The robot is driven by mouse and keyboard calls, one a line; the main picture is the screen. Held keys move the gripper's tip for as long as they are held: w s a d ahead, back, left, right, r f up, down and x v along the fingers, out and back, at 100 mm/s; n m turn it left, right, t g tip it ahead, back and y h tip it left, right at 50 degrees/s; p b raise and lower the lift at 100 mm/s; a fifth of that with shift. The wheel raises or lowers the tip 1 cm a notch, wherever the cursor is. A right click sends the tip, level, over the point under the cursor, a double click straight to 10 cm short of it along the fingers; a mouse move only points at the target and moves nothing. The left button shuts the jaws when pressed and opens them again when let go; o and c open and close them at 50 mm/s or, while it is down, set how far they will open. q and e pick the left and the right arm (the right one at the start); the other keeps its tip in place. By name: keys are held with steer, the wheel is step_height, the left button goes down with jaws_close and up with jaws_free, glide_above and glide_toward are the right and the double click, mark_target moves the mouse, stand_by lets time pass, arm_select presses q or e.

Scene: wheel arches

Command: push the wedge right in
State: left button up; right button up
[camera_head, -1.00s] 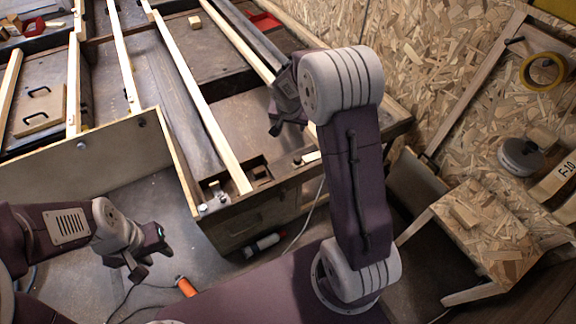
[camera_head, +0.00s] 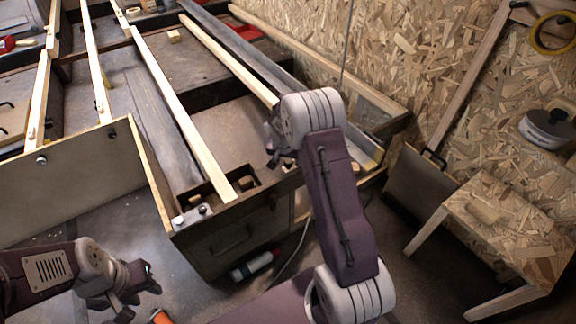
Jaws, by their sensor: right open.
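Another piece (camera_head: 355,167) shows just right of my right arm. I cannot tell which piece, if any, is the wedge. My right gripper (camera_head: 271,152) is open over the front right part of the bench, its tips partly hidden by its own wrist. It looks empty. My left gripper (camera_head: 139,298) is low at the left, in front of the bench and away from these pieces.
Long pale wooden strips (camera_head: 180,112) run along the bench. A white and red bottle (camera_head: 254,265) lies on the floor below it. A chipboard stool (camera_head: 505,225) stands at right before a chipboard wall (camera_head: 440,60). A black-topped round container (camera_head: 549,128) is at far right.

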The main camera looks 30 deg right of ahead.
steer(key=shift+w+d+f, duration=0.15)
steer(key=shift+f, duration=0.45)
jaws_close()
steer(key=shift+r, duration=0.1)
stand_by(0.9)
